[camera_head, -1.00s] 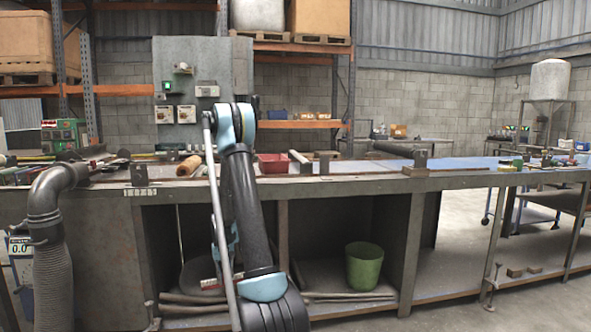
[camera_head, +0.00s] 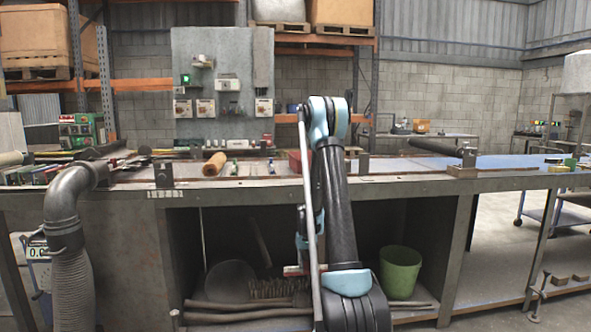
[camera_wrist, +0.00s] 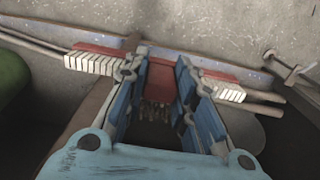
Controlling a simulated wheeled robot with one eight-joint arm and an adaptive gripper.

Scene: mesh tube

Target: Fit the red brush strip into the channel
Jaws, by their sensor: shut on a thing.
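The red brush strip (camera_wrist: 159,82) lies across the jaws of my gripper (camera_wrist: 160,72) in the wrist view. The gripper is shut on its middle. Its pale bristled ends stick out past the fingers on both sides. In the head view my gripper is low, in front of the bench's open under-shelf, mostly hidden by my arm. A small red piece (camera_head: 292,270) beside my arm there looks like part of the strip. I cannot make out the channel with certainty in either view.
The long workbench (camera_head: 410,188) crosses the view, with a clamp block (camera_head: 163,175), a cardboard-coloured roll (camera_head: 214,164) and a dark tube (camera_head: 434,147) on top. A grey hose (camera_head: 70,225) stands at left front.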

